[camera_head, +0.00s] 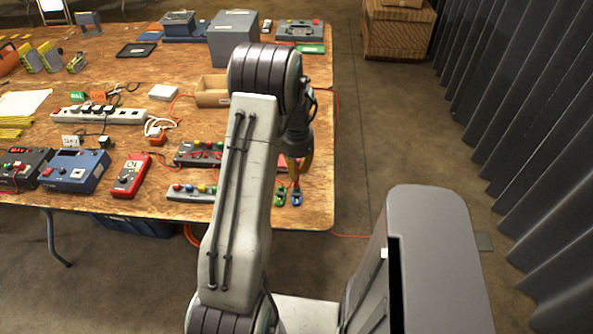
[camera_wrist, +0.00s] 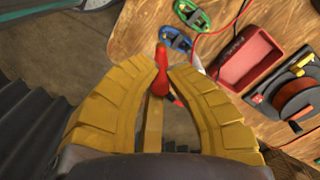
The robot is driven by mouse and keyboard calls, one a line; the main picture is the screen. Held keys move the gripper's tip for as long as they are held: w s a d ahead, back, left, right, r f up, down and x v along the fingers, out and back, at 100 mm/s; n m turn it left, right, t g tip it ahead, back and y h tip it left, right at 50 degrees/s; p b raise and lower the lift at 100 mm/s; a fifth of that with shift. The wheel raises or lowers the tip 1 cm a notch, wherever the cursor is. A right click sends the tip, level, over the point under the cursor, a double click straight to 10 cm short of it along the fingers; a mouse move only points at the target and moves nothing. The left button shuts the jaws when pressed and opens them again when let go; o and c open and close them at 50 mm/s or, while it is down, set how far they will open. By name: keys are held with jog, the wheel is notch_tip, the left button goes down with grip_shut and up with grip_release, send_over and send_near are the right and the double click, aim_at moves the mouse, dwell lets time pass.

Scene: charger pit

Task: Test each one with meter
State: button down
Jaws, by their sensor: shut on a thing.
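My gripper (camera_wrist: 162,78) has its yellow fingers closed around a slim red-handled piece (camera_wrist: 160,74), which looks like a test probe. It is held above the floor by the table edge in the wrist view. In the head view my gripper (camera_head: 300,168) is at the table's right front, partly hidden by my arm. A green clip-like piece (camera_head: 280,197) and a blue one (camera_head: 296,196) lie below it. The wrist view also shows the green one (camera_wrist: 192,14) and the blue one (camera_wrist: 175,39). A red handheld device (camera_head: 130,176), possibly the meter, lies at the front.
A red tray (camera_wrist: 247,60) and a dark device with an orange round part (camera_wrist: 292,94) lie close by. A dark-blue box (camera_head: 75,171), a power strip (camera_head: 100,115) and several loose cables crowd the table's left.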

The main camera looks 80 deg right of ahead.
aim_at(297, 185)
jog(key=shift+w+d, duration=0.15)
jog(key=shift+d, duration=0.05)
jog(key=shift+d+m, duration=0.1)
jog(key=shift+m, duration=0.6)
jog(key=shift+f, duration=0.15)
jog(key=shift+f+b, duration=0.75)
jog(key=shift+f, duration=1.65)
jog(key=shift+f+b, duration=0.45)
jog(key=shift+b, duration=0.4)
jog(key=shift+b, duration=0.45)
jog(key=shift+f+b, duration=0.95)
jog(key=shift+b, duration=0.05)
dwell(1.0)
